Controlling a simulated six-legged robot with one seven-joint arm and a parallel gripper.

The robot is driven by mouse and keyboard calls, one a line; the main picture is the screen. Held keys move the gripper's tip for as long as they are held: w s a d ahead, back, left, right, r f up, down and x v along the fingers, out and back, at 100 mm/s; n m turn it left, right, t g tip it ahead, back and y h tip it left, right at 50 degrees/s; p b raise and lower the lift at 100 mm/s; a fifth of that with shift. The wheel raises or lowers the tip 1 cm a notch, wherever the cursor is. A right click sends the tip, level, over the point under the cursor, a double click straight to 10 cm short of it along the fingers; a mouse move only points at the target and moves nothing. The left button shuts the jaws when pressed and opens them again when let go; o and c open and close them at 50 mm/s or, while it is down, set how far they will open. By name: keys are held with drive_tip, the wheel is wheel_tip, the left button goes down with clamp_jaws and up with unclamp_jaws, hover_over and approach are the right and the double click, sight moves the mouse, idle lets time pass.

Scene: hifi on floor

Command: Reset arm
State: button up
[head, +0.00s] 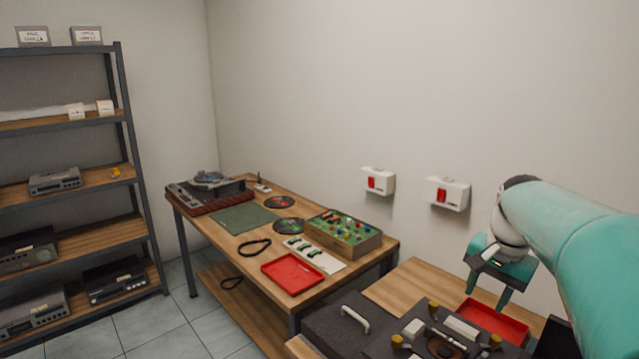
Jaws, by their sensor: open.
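My teal arm reaches in from the right edge of the head view. My gripper (488,293) hangs pointing down above the right-hand wooden table (405,284). Its two fingers are apart, and nothing shows between them. The gripper seems to be above the tray, but I cannot tell how high.
A dark machine with a white handle (355,318) stands at the front of the right table. The left table (212,243) holds a turntable (207,190), a red tray (293,272) and a parts box (344,236). Shelves (74,124) stand left. Two switch boxes (378,181) (447,193) are on the wall.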

drive_tip(key=s+a+f+n+t, duration=0.2)
drive_tip(key=s+a+n, duration=0.2)
drive_tip(key=s+a, duration=0.4)
drive_tip(key=s+a+f+n+t, duration=0.1)
drive_tip(key=s+a+f+n, duration=0.1)
drive_tip(key=s+a+n, duration=0.3)
drive_tip(key=s+a, duration=0.3)
drive_tip(key=s, duration=0.4)
drive_tip(key=shift+f+t, duration=0.15)
drive_tip(key=shift+t, duration=0.25)
